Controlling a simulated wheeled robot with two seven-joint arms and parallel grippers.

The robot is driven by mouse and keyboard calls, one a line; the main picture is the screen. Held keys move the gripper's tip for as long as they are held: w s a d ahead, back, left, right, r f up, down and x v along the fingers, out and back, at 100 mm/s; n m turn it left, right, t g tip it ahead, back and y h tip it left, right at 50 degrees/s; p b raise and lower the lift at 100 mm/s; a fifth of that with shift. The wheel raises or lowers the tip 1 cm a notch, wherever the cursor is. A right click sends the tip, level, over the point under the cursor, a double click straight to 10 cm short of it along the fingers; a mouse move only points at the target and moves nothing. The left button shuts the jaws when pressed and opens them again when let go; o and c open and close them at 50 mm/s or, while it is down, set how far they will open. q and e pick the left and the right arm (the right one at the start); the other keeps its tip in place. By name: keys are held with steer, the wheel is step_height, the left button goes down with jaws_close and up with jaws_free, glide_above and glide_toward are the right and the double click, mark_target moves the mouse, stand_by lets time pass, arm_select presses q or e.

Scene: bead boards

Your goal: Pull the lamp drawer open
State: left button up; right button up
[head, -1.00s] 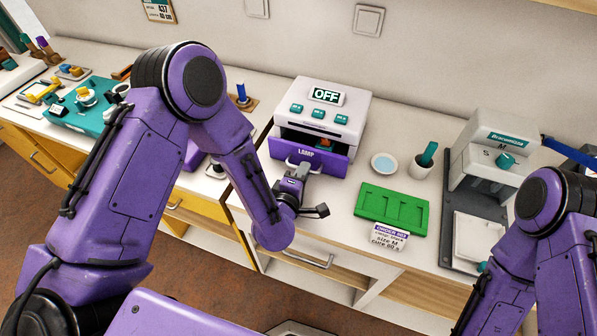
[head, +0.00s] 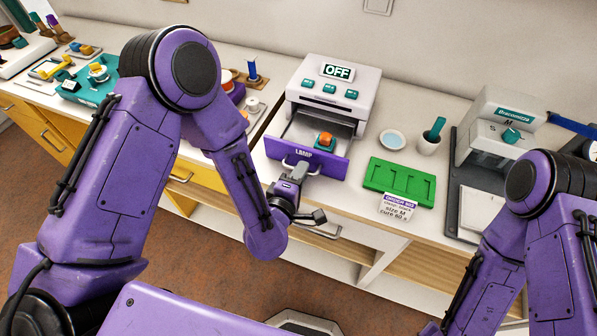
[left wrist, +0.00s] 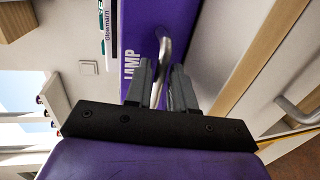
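The lamp drawer (head: 309,158) is a purple-fronted drawer under a white unit reading OFF. It stands well out, with its grey inside and a small orange-and-teal piece (head: 325,140) in it showing. The purple front also shows in the left wrist view (left wrist: 155,17). My left gripper (head: 299,172) is at the drawer front, its fingers on either side of the metal handle (left wrist: 163,50).
A green tray (head: 399,203) with a paper card (head: 397,207) lies right of the drawer. Free room lies before the drawer, past the counter's front edge.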

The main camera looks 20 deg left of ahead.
arm_select(q)
steer(key=shift+o, duration=0.6)
steer(key=shift+s, duration=0.1)
steer(key=shift+s+a, duration=0.1)
steer(key=shift+s, duration=0.25)
steer(key=p+v, duration=0.2)
steer(key=v, duration=0.7)
steer(key=shift+s, duration=0.3)
steer(key=shift+r, duration=0.15)
